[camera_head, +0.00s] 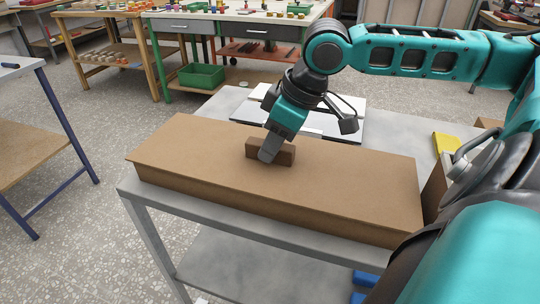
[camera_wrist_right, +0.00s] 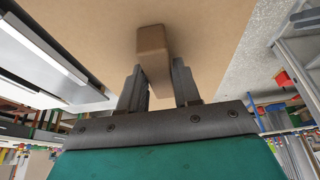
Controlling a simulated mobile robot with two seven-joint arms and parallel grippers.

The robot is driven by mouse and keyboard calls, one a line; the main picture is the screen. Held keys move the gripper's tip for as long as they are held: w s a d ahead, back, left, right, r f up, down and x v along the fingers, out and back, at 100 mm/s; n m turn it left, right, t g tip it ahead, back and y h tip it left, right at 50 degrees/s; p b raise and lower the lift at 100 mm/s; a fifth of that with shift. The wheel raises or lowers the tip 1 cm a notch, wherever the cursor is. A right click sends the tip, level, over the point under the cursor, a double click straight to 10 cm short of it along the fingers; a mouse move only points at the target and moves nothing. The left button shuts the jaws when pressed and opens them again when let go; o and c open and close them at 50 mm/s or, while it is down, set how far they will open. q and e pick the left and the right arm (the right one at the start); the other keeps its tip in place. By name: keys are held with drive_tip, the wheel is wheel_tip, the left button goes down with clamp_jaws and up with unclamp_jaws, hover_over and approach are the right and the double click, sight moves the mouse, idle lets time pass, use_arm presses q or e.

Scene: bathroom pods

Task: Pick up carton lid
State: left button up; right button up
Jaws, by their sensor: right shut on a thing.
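The carton lid (camera_head: 200,155) is a long, flat brown cardboard cover lying level at the grey table, with a small brown block-shaped handle (camera_head: 284,159) standing on its top. My right gripper (camera_head: 268,154) reaches down from above with its fingers at this handle. In the right wrist view, the two fingers (camera_wrist_right: 160,85) stand on either side of the handle (camera_wrist_right: 152,45), shut on it, and the lid's flat top (camera_wrist_right: 90,25) fills the area beyond. Whether the lid rests on a carton or on the table cannot be told. My left gripper is not in view.
The grey table (camera_head: 235,103) has a lower shelf (camera_head: 240,270). White flat panels (camera_head: 340,122) lie behind the lid. A yellow object (camera_head: 445,143) is at the right. A blue-legged table (camera_head: 40,130) stands left, and workbenches with a green bin (camera_head: 202,76) stand behind.

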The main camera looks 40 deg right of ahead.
clamp_jaws()
